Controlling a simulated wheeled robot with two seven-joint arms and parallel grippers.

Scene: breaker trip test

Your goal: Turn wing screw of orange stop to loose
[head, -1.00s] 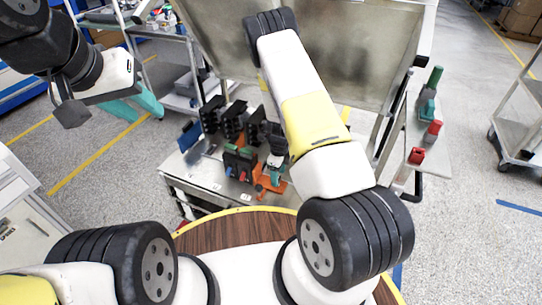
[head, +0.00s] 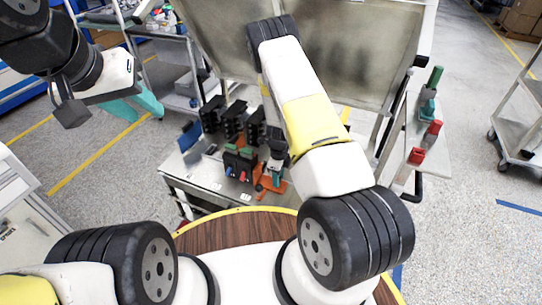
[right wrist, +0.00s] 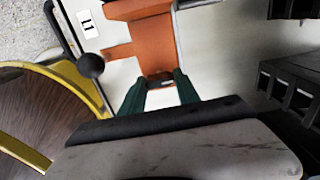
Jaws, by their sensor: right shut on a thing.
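The orange stop (right wrist: 150,42) lies on the light bench top; it also shows at the bench's front edge in the head view (head: 274,186). An orange arm with a black ball knob (right wrist: 91,65) sticks out from its left side in the right wrist view. My right gripper (right wrist: 161,82) points at the stop, its dark green fingers shut on a small part at the stop's near end, taken as the wing screw. The fingers mostly hide that part, so its angle cannot be told. My left gripper (head: 150,106), with teal fingers apart, is empty, far to the left above the floor.
Black breaker units (head: 233,120) stand left of the stop; black housings also fill the wrist view's right side (right wrist: 291,92). A block with coloured parts (head: 238,162) is close by. A side shelf (head: 432,150) holds red and green items. A tilted metal panel (head: 345,55) rises behind.

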